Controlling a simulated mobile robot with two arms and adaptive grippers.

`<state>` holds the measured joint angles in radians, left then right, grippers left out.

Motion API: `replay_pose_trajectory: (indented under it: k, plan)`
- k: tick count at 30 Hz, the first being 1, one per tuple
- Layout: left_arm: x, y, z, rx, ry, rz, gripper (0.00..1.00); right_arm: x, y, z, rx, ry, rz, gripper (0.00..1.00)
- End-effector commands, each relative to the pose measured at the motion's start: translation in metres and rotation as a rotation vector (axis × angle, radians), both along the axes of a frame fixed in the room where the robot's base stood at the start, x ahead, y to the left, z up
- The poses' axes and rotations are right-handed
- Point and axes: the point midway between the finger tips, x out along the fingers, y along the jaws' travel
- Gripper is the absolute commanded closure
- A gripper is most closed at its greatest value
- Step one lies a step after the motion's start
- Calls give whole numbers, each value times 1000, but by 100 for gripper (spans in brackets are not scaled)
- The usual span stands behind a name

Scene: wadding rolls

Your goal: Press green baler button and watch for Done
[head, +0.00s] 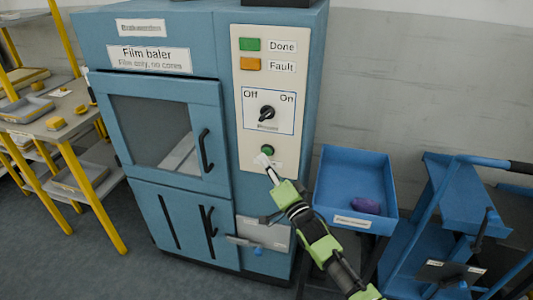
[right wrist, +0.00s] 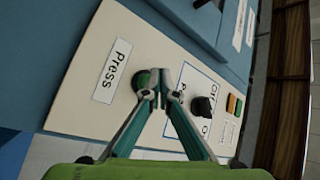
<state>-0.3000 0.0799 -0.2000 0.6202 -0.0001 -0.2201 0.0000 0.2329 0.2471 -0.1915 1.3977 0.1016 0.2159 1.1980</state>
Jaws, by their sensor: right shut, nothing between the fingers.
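The film baler (head: 160,110) is a blue cabinet with a cream control panel (head: 252,140). The round green button (head: 267,150) sits low on the panel; in the right wrist view the button (right wrist: 141,79) is beside the "Press" label (right wrist: 112,71). My right gripper (head: 262,160) is shut and empty just below the button. In its wrist view the fingertips (right wrist: 162,84) overlap the button's edge; I cannot tell if they touch it. The green Done lamp (head: 250,44) and orange Fault lamp (head: 250,64) are at the top. My left gripper is not in view.
A black Off/On knob (head: 266,112) sits above the button. A blue bin (head: 340,180) with a purple roll (head: 365,205) stands right of the baler, beside a blue cart (head: 440,220). A yellow-legged table (head: 50,115) is at left. The baler door (head: 160,135) is shut.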

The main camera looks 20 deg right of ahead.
Motion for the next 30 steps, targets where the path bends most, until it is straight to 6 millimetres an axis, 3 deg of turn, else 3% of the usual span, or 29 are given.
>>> replay_pose_trajectory:
  k: [30]
  plan:
    - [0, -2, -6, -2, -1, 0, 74, 10, -7, 0, 0, 0, 0, 100]
